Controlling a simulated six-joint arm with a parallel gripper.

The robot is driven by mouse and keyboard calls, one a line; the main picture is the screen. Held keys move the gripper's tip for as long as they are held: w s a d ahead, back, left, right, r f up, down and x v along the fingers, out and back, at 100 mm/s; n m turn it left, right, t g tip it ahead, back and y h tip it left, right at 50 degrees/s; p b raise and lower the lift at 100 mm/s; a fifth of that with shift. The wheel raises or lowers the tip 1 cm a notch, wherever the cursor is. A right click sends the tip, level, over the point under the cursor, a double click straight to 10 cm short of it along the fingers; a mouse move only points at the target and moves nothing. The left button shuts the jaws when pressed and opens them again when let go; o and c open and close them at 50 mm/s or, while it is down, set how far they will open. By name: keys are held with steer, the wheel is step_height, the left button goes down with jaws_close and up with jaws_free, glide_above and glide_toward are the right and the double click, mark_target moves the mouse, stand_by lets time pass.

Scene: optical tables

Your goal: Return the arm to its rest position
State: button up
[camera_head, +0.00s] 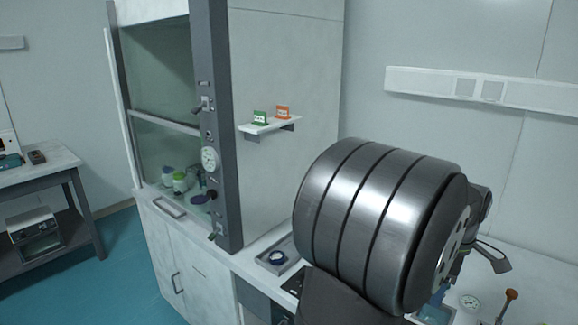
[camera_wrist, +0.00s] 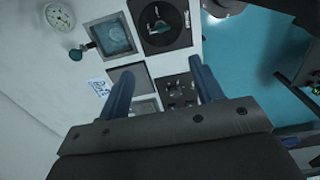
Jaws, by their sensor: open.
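My gripper (camera_wrist: 161,68) shows in the wrist view as two dark blue fingers set well apart. It is open, with nothing held between the fingers. Beyond the fingers are a grey square panel (camera_wrist: 130,80) and a dark panel with several small items (camera_wrist: 178,92); I cannot tell the exact gap to them. In the head view my large grey arm link fills the right centre and hides much of the bench behind it. The gripper fingers cannot be made out clearly there.
A fume hood (camera_head: 213,130) stands left of my arm, with a small shelf (camera_head: 268,128) on its side. A tray (camera_head: 290,250) holding a round dish (camera_head: 277,258) lies close to the arm. A dial (camera_head: 470,302) is at lower right. Teal floor (camera_wrist: 245,50) is open.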

step_height(320, 180, down, 17)
steer(key=shift+r, duration=0.1)
stand_by(0.3)
steer(key=shift+m, duration=1.7)
steer(key=m, duration=0.5)
steer(key=shift+m, duration=0.3)
steer(key=m, duration=0.8)
stand_by(0.8)
